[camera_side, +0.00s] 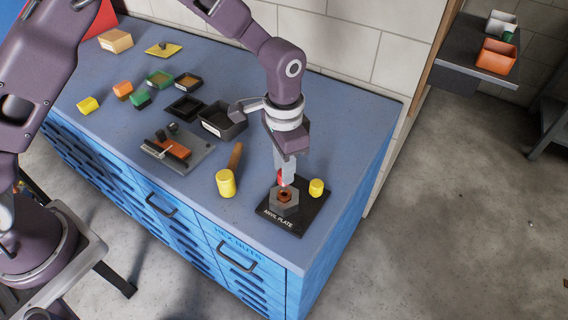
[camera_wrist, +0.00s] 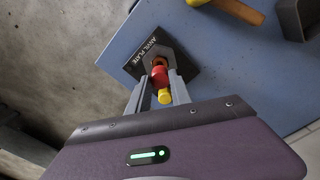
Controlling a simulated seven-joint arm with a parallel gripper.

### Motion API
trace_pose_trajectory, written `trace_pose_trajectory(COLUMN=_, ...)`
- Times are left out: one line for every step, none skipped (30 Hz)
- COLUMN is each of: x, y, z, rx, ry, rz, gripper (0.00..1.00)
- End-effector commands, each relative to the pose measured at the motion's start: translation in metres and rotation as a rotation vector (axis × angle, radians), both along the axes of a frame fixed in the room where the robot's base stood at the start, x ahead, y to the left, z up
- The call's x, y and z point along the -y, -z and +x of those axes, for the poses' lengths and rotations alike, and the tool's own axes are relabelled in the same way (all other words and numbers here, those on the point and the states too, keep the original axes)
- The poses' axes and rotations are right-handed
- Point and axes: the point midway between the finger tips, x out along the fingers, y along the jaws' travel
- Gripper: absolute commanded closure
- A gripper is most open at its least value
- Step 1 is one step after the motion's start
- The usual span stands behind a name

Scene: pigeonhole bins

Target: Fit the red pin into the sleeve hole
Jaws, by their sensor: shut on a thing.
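My gripper (camera_side: 284,172) is shut on the red pin (camera_side: 281,179) and holds it upright over the sleeve. In the wrist view the red pin (camera_wrist: 159,76) sits between my fingertips (camera_wrist: 159,84). The sleeve (camera_side: 284,196) is a copper-brown ring in a grey hexagonal block on the black anvil plate (camera_side: 291,223). In the wrist view, the brown sleeve (camera_wrist: 158,61) shows right at the pin's far end. The pin's lower end is close to the hole; I cannot tell whether it is touching or inside it.
A small yellow cylinder (camera_side: 316,187) stands on the plate, right of the sleeve. A yellow-headed mallet (camera_side: 226,183) lies to the left. A dark bin (camera_side: 222,122) and a grey tray (camera_side: 178,150) are farther left. The bench's right edge is close to the plate.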

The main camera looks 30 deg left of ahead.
Motion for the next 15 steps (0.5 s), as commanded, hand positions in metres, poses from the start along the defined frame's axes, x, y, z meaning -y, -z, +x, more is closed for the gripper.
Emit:
trace_pose_trajectory(x=0.000, y=0.001, z=0.000, rx=-0.001, ry=0.000, rz=0.001, gripper=1.00)
trace_pose_trajectory(x=0.000, y=0.002, z=0.000, rx=-0.001, ry=0.000, rz=0.001, gripper=1.00)
trace_pose_trajectory(x=0.000, y=0.003, z=0.000, rx=-0.001, ry=0.000, rz=0.001, gripper=1.00)
trace_pose_trajectory(x=0.000, y=0.004, z=0.000, rx=-0.001, ry=0.000, rz=0.001, gripper=1.00)
trace_pose_trajectory(x=0.000, y=0.004, z=0.000, rx=-0.001, ry=0.000, rz=0.001, gripper=1.00)
trace_pose_trajectory(x=0.000, y=0.005, z=0.000, rx=-0.001, ry=0.000, rz=0.001, gripper=1.00)
trace_pose_trajectory(x=0.000, y=0.006, z=0.000, rx=-0.001, ry=0.000, rz=0.001, gripper=1.00)
trace_pose_trajectory(x=0.000, y=0.006, z=0.000, rx=-0.001, ry=0.000, rz=0.001, gripper=1.00)
trace_pose_trajectory(x=0.000, y=0.007, z=0.000, rx=-0.001, ry=0.000, rz=0.001, gripper=1.00)
trace_pose_trajectory(x=0.000, y=0.008, z=0.000, rx=-0.001, ry=0.000, rz=0.001, gripper=1.00)
trace_pose_trajectory(x=0.000, y=0.009, z=0.000, rx=-0.001, ry=0.000, rz=0.001, gripper=1.00)
trace_pose_trajectory(x=0.000, y=0.009, z=0.000, rx=-0.001, ry=0.000, rz=0.001, gripper=1.00)
trace_pose_trajectory(x=0.000, y=0.010, z=0.000, rx=0.000, ry=0.000, rz=0.000, gripper=1.00)
trace_pose_trajectory(x=0.000, y=0.011, z=0.000, rx=0.000, ry=0.000, rz=0.000, gripper=1.00)
trace_pose_trajectory(x=0.000, y=0.011, z=0.000, rx=0.000, ry=0.000, rz=0.000, gripper=1.00)
